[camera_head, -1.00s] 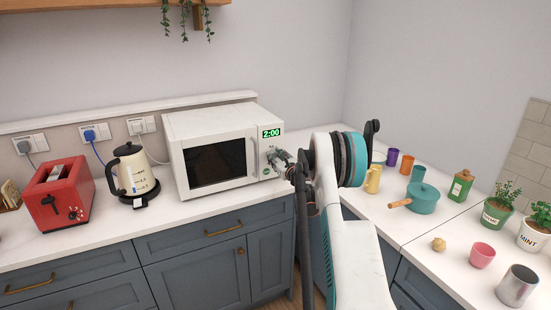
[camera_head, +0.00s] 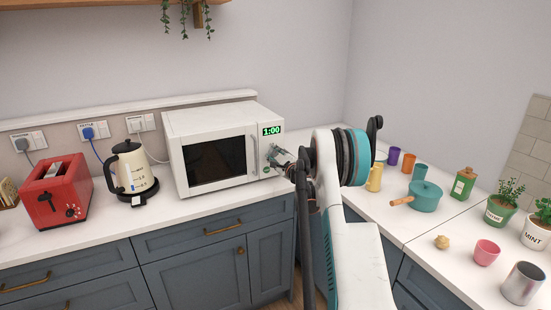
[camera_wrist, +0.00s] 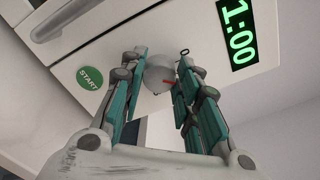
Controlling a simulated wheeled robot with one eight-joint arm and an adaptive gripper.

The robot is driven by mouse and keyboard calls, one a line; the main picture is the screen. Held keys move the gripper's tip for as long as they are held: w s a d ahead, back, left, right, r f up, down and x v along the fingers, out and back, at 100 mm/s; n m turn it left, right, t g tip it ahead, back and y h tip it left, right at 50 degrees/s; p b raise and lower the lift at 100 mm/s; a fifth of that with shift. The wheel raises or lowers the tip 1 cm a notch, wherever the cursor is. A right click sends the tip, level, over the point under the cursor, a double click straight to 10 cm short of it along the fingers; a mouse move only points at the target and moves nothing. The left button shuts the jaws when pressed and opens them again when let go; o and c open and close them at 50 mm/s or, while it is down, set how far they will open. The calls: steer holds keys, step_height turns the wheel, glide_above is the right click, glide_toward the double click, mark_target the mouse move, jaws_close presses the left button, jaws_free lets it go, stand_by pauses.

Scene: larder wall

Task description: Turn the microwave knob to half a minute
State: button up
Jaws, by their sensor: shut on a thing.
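The white microwave (camera_head: 213,150) stands on the back counter with its door shut. Its green display (camera_head: 271,131) reads 1:00, and the display also shows in the wrist view (camera_wrist: 237,35). My gripper (camera_wrist: 160,82) is shut on the knob, one teal-and-grey finger on each side. In the head view my gripper (camera_head: 275,158) is at the right of the microwave front, where it hides the knob.
A cream kettle (camera_head: 132,172) and a red toaster (camera_head: 57,190) stand left of the microwave. A teal pot (camera_head: 425,197), several cups and potted herbs (camera_head: 502,204) stand on the right counter. The counter (camera_head: 235,205) before the microwave is clear.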

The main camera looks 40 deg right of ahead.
steer(key=n, duration=0.3)
steer(key=shift+f+n+b, duration=0.1)
steer(key=shift+n+b, duration=0.2)
steer(key=shift+b, duration=0.05)
steer(key=shift+a+n+b, duration=0.1)
steer(key=shift+n+b, duration=0.25)
steer(key=shift+n, duration=1.65)
steer(key=o, duration=1.1)
steer(key=shift+c, duration=0.2)
steer(key=v, duration=1.2)
